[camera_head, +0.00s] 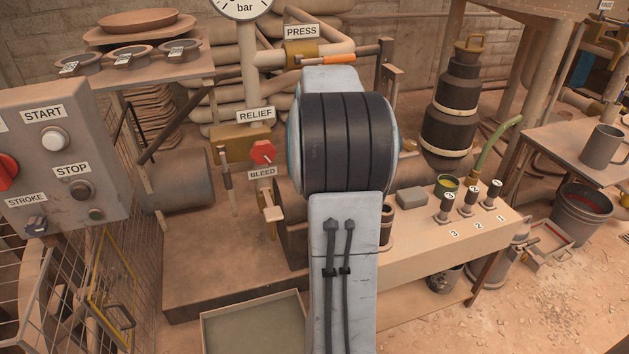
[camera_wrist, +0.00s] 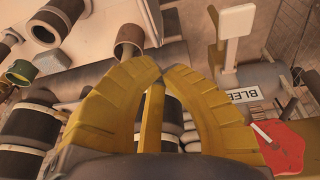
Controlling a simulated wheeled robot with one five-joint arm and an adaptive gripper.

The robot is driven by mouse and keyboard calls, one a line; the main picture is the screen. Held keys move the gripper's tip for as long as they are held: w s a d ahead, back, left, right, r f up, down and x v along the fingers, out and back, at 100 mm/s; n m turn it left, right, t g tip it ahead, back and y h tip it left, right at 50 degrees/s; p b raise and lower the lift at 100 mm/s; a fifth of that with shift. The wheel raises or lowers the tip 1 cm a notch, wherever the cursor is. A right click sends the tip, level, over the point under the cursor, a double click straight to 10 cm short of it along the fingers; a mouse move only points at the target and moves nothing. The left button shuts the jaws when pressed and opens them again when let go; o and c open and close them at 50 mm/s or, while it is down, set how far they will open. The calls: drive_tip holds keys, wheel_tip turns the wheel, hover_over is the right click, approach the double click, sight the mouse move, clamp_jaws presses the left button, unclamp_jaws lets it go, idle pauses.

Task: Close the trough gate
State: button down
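No part in view carries a trough label, so I cannot tell for certain which one is the trough gate. A shallow pale-rimmed trough or tray (camera_head: 252,318) lies on the floor at the bottom of the head view, partly cut off and partly behind my arm. A yellow-framed mesh gate (camera_head: 113,290) with a handle stands at the lower left of that view. My gripper (camera_wrist: 161,72) shows in the wrist view with its yellow fingers curved together, tips meeting, and nothing clearly held. In the head view my arm hides it.
The red relief knob (camera_head: 262,152) and the bleed lever (camera_head: 271,203) stand just left of my arm; the knob also shows in the wrist view (camera_wrist: 281,146). A control panel (camera_head: 60,155) is at left. A bench (camera_head: 430,248) with numbered valves is at right. Gritty floor lies beyond.

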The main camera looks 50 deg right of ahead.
drive_tip(key=s+b+x, duration=0.2)
drive_tip(key=b+x, duration=0.2)
drive_tip(key=x, duration=0.5)
drive_tip(key=shift+w+f, duration=0.5)
drive_tip(key=shift+f, duration=0.1)
wheel_tip(320, 180, down, 6)
drive_tip(key=shift+p, duration=0.35)
drive_tip(key=shift+a+f, duration=0.1)
drive_tip(key=w+p+v, duration=0.1)
drive_tip(key=p+v, duration=0.6)
drive_tip(key=v, duration=0.7)
drive_tip(key=shift+d+r, duration=0.2)
drive_tip(key=shift+r, duration=0.05)
